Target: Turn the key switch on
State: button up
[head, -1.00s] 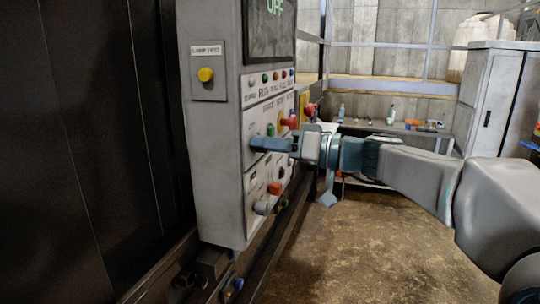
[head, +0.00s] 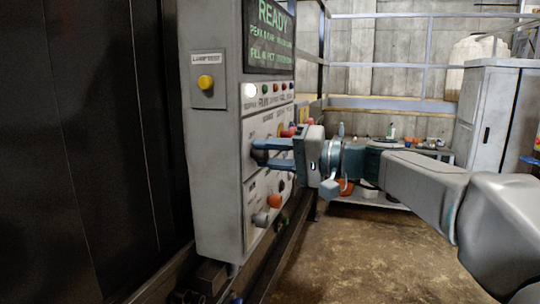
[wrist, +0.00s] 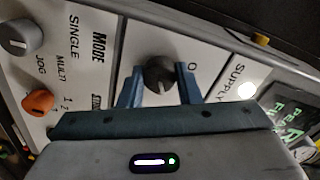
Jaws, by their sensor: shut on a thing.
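The key switch (wrist: 160,72) is a dark round knob on the white panel in the wrist view, with an "O" mark beside it. In the head view the switch (head: 260,157) shows as a dark bit at the fingertips. My gripper (head: 256,149) reaches it from the right, its two blue fingers one above the other. In the wrist view the fingers of my gripper (wrist: 160,85) stand on both sides of the knob, shut on it. The display (head: 270,36) reads "READY" in green. The supply lamp (head: 250,90) glows white; it also shows in the wrist view (wrist: 247,90).
An orange button (head: 274,201) and a grey knob (head: 261,219) sit below my gripper. Red buttons (head: 291,132) are just above it. A yellow lamp-test button (head: 206,82) is on the cabinet's side. Open floor lies to the right, with a bench and grey locker behind.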

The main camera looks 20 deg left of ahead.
dwell(0.3)
jog(key=o, duration=1)
jog(key=shift+c, duration=0.2)
jog(key=s+d+b, duration=0.1)
jog(key=d+b, duration=0.1)
jog(key=d, duration=1.2)
jog(key=shift+r, duration=0.15)
jog(key=shift+s+a, duration=0.1)
